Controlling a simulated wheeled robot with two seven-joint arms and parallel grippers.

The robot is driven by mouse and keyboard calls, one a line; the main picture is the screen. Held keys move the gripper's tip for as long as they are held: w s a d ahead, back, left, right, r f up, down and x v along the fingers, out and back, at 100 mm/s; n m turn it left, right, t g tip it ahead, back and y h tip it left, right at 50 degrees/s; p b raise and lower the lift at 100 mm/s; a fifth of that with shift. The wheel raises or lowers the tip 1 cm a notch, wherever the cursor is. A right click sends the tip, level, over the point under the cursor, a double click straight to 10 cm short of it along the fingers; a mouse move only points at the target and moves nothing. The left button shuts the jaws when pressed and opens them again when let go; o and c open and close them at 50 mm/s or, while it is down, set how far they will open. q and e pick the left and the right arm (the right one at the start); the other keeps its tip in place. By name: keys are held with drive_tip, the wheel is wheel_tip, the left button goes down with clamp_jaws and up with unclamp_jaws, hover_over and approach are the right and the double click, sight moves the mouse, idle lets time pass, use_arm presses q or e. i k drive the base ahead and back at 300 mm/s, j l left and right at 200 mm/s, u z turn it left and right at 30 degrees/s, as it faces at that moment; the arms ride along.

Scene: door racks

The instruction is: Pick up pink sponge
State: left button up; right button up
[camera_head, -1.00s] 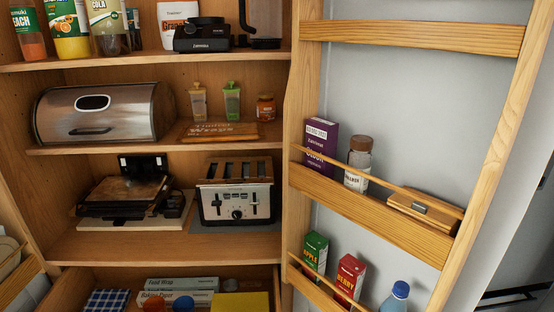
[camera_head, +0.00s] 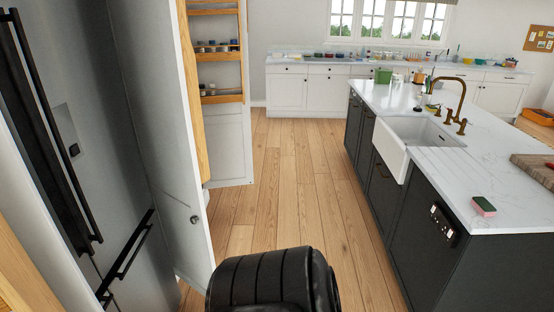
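A small sponge (camera_head: 484,206) with a pink side and a green side lies on the white marble top of the kitchen island (camera_head: 505,228), near its front left edge, at the right of the view. Nothing touches it. Neither of my grippers shows in the head view. A black rounded part of my own body fills the bottom middle.
The island has a white sink (camera_head: 392,146), a brass tap (camera_head: 462,92) and a wooden cutting board (camera_head: 537,167). Open wooden floor (camera_head: 290,190) runs left of it. An open door (camera_head: 165,130) and a grey fridge (camera_head: 62,130) stand at the left.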

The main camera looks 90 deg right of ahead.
sight(486, 209)
drive_tip(key=z, duration=4.25)
drive_tip(key=i+l+z, duration=0.1)
drive_tip(key=i+l, duration=0.15)
drive_tip(key=i, duration=0.25)
drive_tip(key=i+l+z, duration=0.1)
drive_tip(key=i, duration=0.4)
drive_tip(key=l, duration=0.1)
